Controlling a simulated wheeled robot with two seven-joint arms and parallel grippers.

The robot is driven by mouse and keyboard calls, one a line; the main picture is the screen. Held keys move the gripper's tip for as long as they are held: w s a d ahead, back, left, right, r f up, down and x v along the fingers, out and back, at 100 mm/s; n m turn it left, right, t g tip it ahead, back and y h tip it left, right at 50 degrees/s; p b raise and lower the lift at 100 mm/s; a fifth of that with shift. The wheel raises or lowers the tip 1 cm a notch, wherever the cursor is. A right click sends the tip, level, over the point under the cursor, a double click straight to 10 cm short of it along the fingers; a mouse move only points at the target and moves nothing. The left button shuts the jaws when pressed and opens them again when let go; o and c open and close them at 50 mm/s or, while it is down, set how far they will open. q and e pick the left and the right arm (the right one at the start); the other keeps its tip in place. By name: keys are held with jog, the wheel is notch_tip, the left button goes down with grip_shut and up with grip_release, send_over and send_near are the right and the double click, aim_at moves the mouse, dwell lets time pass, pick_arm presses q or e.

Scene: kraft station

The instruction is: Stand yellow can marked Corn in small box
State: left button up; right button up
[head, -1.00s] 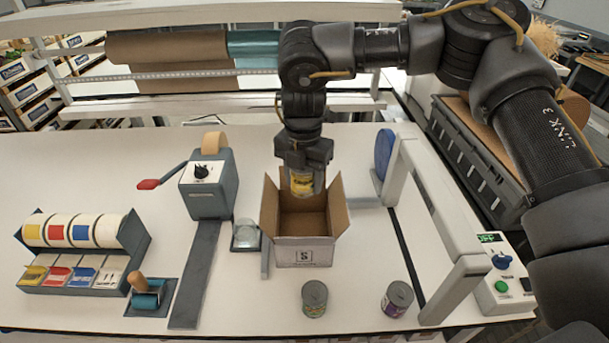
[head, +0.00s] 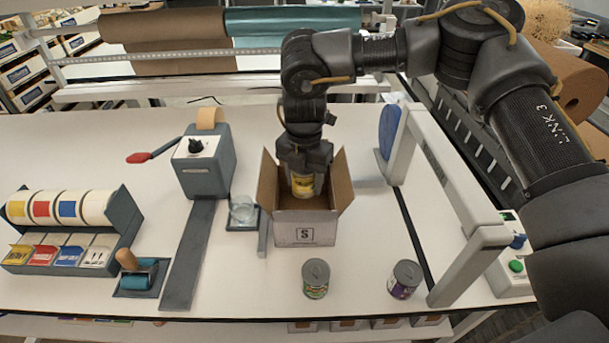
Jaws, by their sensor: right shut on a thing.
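The yellow can (head: 303,186) is upright in my right gripper (head: 303,172), which is shut on it and points down. The can is at the open top of the small box (head: 304,234), a cardboard box with a white front marked S and its flaps spread. The can's lower end reaches into the box opening; whether it touches the floor I cannot tell. The can's top is hidden by the gripper. My left gripper is not in view.
Two other cans, a green-labelled one (head: 316,279) and a purple-labelled one (head: 404,279), stand in front of the box. A tape dispenser (head: 205,165) and a glass dish (head: 242,210) are to the left. A grey sealer frame (head: 440,185) stands to the right.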

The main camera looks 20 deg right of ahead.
notch_tip(320, 180, down, 3)
jog(key=shift+w+r+b, duration=0.1)
jog(key=shift+b, duration=0.55)
jog(key=shift+f+b, duration=1.95)
jog(key=shift+f, duration=1.3)
jog(key=o, duration=1.2)
jog(key=shift+c, duration=0.2)
jog(key=shift+r, duration=0.1)
